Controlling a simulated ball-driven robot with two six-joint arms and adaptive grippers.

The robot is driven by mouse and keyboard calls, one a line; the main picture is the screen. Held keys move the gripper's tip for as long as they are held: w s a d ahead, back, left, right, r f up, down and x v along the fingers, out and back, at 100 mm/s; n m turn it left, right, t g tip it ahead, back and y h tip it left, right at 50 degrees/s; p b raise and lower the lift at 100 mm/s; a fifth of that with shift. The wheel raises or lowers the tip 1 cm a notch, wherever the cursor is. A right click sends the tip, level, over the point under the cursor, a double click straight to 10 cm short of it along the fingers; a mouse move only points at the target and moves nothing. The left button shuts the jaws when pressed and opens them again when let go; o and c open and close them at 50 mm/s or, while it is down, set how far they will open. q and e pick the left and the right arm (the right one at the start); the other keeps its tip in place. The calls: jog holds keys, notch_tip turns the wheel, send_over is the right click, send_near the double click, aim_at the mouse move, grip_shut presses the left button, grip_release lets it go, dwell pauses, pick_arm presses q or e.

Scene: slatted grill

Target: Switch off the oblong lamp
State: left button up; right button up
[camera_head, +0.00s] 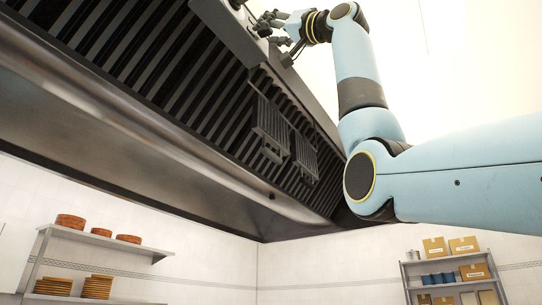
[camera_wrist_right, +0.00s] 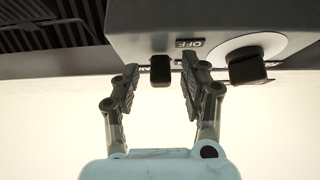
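A grey control box (camera_wrist_right: 215,20) fills the top of the right wrist view. It bears a small black switch (camera_wrist_right: 160,71), a dark label reading OFF (camera_wrist_right: 184,43) and a black knob on a white disc (camera_wrist_right: 243,60). My right gripper (camera_wrist_right: 160,86) is open, with its fingers on either side of the black switch in that view; contact cannot be told. In the head view my right gripper (camera_head: 278,38) is at the top, beside the grey box (camera_head: 226,28). I cannot make out an oblong lamp. My left gripper is not in view.
A large metal hood with dark slats (camera_head: 150,60) spans the head view, close to my right arm. Shelves with orange stacked items (camera_head: 98,232) stand at lower left. A rack with boxes (camera_head: 450,268) stands at lower right.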

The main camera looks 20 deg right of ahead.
jog(key=shift+s, duration=0.1)
jog(key=v, duration=1.2)
